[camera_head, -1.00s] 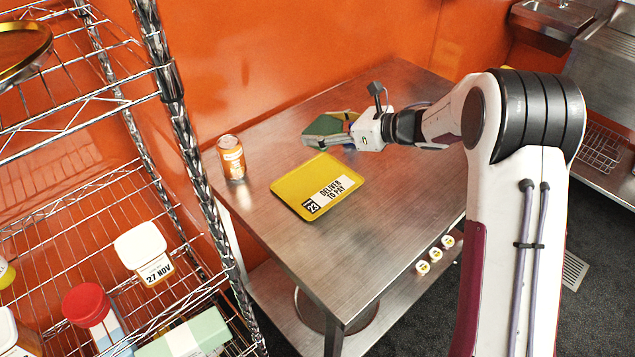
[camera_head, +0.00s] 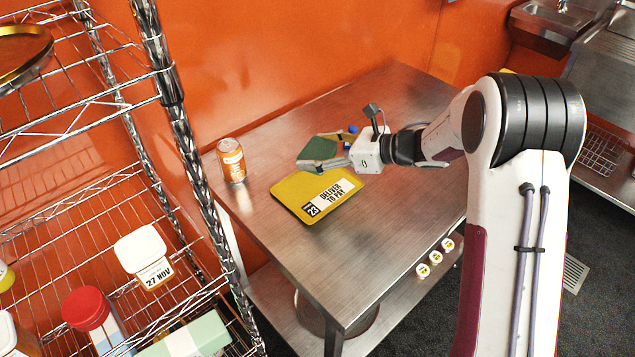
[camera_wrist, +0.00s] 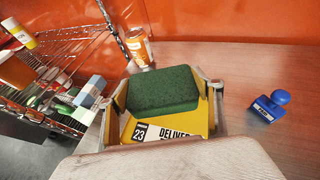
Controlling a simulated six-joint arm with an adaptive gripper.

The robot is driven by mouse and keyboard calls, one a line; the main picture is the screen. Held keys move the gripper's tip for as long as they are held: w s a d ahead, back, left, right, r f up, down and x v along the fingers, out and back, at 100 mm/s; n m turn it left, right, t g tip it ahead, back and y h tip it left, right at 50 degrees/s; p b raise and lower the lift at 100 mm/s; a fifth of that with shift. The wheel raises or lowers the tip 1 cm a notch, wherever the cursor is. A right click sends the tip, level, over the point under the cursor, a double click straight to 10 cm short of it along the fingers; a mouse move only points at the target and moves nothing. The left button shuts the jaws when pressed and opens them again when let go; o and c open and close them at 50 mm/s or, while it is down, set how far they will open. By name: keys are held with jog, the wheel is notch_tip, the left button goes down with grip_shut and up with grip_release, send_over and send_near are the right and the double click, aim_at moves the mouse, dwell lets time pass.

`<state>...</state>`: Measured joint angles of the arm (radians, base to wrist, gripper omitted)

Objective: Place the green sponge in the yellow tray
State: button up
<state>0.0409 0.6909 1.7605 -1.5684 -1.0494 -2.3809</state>
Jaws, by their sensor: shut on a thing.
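The green sponge (camera_wrist: 162,90) is between the two fingers of my gripper (camera_wrist: 163,97) in the wrist view. My gripper is shut on it. In the head view the sponge (camera_head: 319,149) shows in my gripper (camera_head: 322,153) over the far edge of the yellow tray (camera_head: 290,197). The tray lies flat on the steel table with a white "DELIVER TO PAY" label and a black 23 mark. In the wrist view the tray (camera_wrist: 128,129) lies below and beyond the sponge, partly hidden by it and the fingers. The exact height of the sponge above the tray is hard to tell.
An orange can (camera_head: 231,161) stands left of the tray on the steel table (camera_head: 392,218). A blue stamp (camera_wrist: 271,106) stands on the table to the right in the wrist view. A wire shelf (camera_head: 165,60) with tubs stands at the left. The near table is clear.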

send_over(317, 188)
jog(key=shift+f, duration=2.75)
jog(key=shift+f, duration=0.15)
jog(key=shift+f, duration=1.75)
jog(key=shift+f, duration=0.15)
jog(key=o, duration=0.7)
jog(key=shift+d+r, duration=0.1)
jog(key=shift+r, duration=0.1)
jog(key=shift+v, duration=5.95)
jog(key=shift+w+r, duration=0.15)
